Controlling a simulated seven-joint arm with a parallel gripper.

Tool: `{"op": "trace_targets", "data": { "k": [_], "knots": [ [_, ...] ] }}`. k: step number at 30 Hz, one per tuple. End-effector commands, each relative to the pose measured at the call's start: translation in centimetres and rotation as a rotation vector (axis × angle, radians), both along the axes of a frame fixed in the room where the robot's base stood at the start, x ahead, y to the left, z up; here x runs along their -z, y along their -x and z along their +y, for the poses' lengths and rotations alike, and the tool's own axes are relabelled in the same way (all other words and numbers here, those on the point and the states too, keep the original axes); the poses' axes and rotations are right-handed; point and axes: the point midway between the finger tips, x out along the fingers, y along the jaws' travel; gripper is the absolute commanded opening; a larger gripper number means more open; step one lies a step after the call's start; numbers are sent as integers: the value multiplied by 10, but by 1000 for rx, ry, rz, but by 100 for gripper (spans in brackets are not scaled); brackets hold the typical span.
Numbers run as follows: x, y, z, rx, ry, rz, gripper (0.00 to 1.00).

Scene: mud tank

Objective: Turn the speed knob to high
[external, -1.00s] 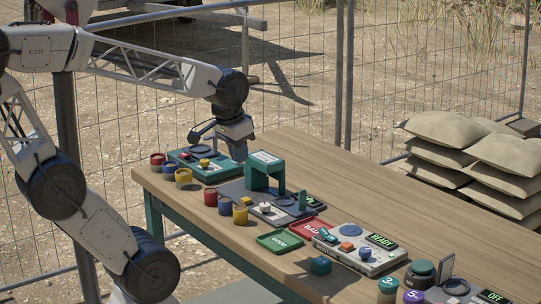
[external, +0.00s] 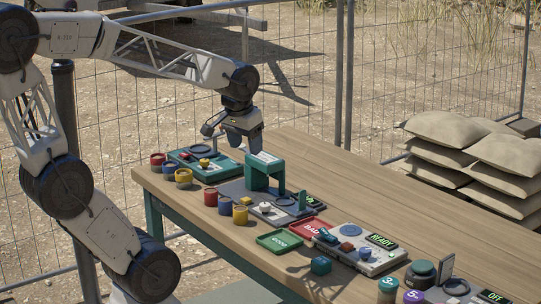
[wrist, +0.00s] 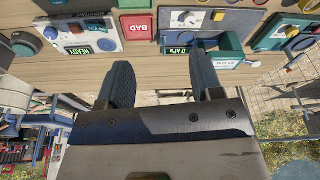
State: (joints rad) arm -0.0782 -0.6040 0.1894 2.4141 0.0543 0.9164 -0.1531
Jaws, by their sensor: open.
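I cannot read a speed label, so I cannot tell which knob is the speed knob. A white knob (external: 265,207) stands on the grey middle station, a blue knob (external: 365,253) on the white READY panel, and a yellow knob (external: 204,162) on the green left station. The blue knob also shows in the wrist view (wrist: 51,33). My gripper (external: 243,146) hangs above the table behind the green arch, pointing down and touching no knob. In the wrist view its two fingers (wrist: 165,82) are apart with nothing between them.
The green arch (external: 263,172) stands close to my gripper. A red BAD tray (external: 306,229) and a green GOOD tray (external: 279,241) lie between stations. Several coloured cups line the front edge, including a red one (external: 210,197). The table's back strip (external: 400,200) is clear.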

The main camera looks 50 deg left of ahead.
Motion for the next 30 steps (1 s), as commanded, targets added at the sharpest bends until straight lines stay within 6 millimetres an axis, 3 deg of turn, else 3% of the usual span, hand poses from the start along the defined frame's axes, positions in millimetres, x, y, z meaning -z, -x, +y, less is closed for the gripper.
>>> {"op": "trace_targets", "data": {
  "k": [6, 15, 24, 30],
  "knots": [
    [5, -50, 53, -246, -22, 1, 60],
    [26, -106, 141, -581, -51, -17, 60],
    [64, -143, 241, -905, -82, -49, 60],
    [98, -154, 313, -1113, -102, -77, 60]
  ]
}}
